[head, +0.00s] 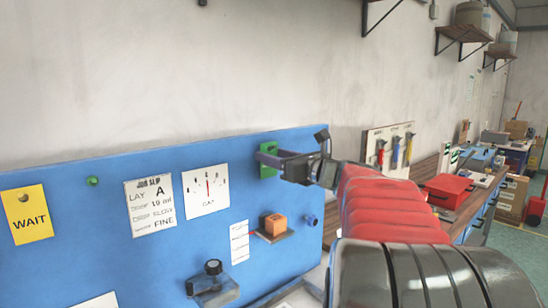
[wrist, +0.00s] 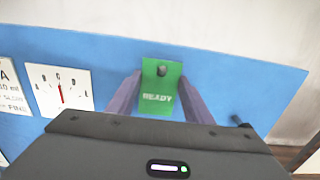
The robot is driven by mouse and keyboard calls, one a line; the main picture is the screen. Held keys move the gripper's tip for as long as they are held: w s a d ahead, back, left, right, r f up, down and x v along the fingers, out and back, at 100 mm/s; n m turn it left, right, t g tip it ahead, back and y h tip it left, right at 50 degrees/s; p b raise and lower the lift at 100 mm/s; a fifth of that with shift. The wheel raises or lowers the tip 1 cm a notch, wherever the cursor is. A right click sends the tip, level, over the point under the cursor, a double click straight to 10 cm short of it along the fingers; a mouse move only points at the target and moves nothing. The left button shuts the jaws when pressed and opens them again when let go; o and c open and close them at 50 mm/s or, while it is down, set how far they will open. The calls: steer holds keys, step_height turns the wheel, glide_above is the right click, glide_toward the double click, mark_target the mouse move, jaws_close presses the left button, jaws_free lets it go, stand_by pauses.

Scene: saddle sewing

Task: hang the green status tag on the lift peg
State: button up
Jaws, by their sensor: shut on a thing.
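The green status tag (wrist: 161,99), marked READY, is upright between the two fingers of my gripper (wrist: 160,82) in the wrist view. In the head view the tag (head: 268,171) shows partly behind the fingers of my gripper (head: 270,158), at the upper right of the blue board. A dark round spot shows near the tag's top; I cannot tell whether it is a peg or a hole. I cannot tell whether the tag touches the board. A small green peg (head: 92,181) sticks out bare at the board's upper left. No peg is labelled as the lift peg.
The blue board (head: 110,245) carries a yellow WAIT tag (head: 27,214), a job slip (head: 151,206), a dial card (head: 206,192) and an orange block (head: 275,224) on a small shelf. A blue peg (head: 310,220) protrudes below my gripper. A wooden bench stands at right.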

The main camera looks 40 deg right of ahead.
steer(key=o, duration=1)
steer(key=s, duration=1.4)
steer(key=shift+d+f, duration=0.1)
steer(key=shift+w, duration=0.15)
